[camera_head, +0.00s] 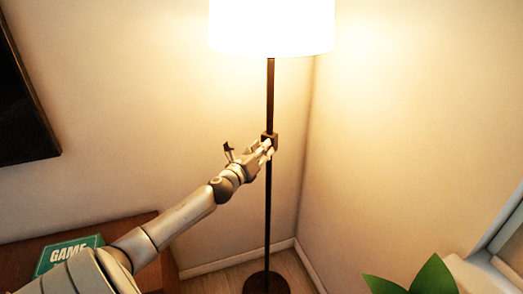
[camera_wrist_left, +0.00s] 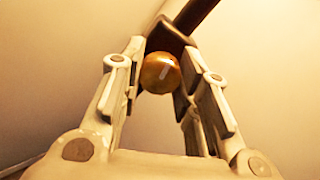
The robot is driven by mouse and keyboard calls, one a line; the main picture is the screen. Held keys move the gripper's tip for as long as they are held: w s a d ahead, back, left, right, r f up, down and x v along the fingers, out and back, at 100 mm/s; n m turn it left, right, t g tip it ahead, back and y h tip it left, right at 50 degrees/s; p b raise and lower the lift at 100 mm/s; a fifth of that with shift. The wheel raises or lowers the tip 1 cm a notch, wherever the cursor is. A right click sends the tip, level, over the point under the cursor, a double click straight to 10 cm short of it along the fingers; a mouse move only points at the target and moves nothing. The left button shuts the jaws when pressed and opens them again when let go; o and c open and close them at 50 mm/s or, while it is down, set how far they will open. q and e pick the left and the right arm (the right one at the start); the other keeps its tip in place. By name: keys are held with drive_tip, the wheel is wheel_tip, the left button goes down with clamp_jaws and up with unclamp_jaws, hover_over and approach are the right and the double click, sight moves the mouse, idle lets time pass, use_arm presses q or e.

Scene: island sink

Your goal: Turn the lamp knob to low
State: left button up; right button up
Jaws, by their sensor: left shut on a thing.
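The floor lamp has a bright, lit white shade (camera_head: 272,25) and a thin dark pole (camera_head: 270,95). A small dark block (camera_head: 270,139) sits partway up the pole. In the left wrist view the lamp knob (camera_wrist_left: 160,73) is a round, brownish ball with a pale mark, in front of the dark block. My left gripper (camera_head: 265,150) reaches the block from the left. Its fingers stand on either side of the knob and are shut on it. The knob is hidden behind the fingers in the head view. My right gripper is not in view.
The lamp's round dark base (camera_head: 266,283) stands on the wood floor in the room corner. A green game box (camera_head: 68,254) lies on a brown wooden surface at lower left. A green plant (camera_head: 415,278) is at lower right. A dark panel (camera_head: 22,100) hangs at left.

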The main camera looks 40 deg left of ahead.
use_arm(q)
drive_tip(key=shift+a+n+p, duration=0.1)
drive_tip(key=shift+n+p, duration=1.55)
drive_tip(key=shift+n, duration=5.95)
drive_tip(key=o, duration=1)
drive_tip(key=shift+s, duration=0.1)
drive_tip(key=shift+o, duration=0.2)
drive_tip(key=v, duration=1.2)
